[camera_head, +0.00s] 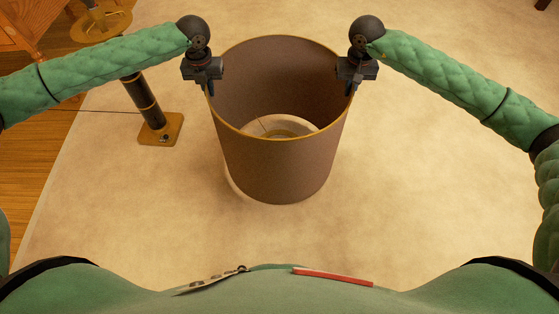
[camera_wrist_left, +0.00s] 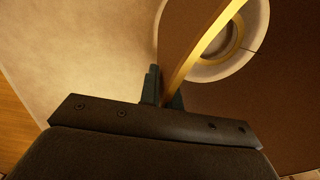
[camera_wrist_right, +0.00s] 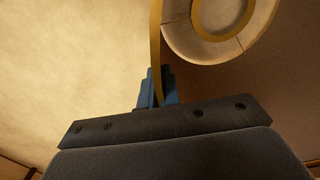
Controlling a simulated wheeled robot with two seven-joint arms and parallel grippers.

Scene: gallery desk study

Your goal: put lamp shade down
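The lamp shade (camera_head: 278,160) is a brown open drum with a gold rim, upright in the middle of the head view. My left gripper (camera_head: 210,90) is at the left side of its rim, and my right gripper (camera_head: 349,90) is at the right side. In the left wrist view the gold rim (camera_wrist_left: 195,62) runs between the fingers (camera_wrist_left: 163,88). In the right wrist view the rim (camera_wrist_right: 155,50) also passes between the fingers (camera_wrist_right: 157,90). Both grippers look shut on the shade wall. I cannot tell whether the shade's bottom touches the floor.
A pale rug (camera_head: 420,220) covers most of the floor and is clear around the shade. A dark lamp stand with a square brass base (camera_head: 160,130) is at the left. A round brass base (camera_head: 100,25) and wooden furniture (camera_head: 30,25) are at the upper left.

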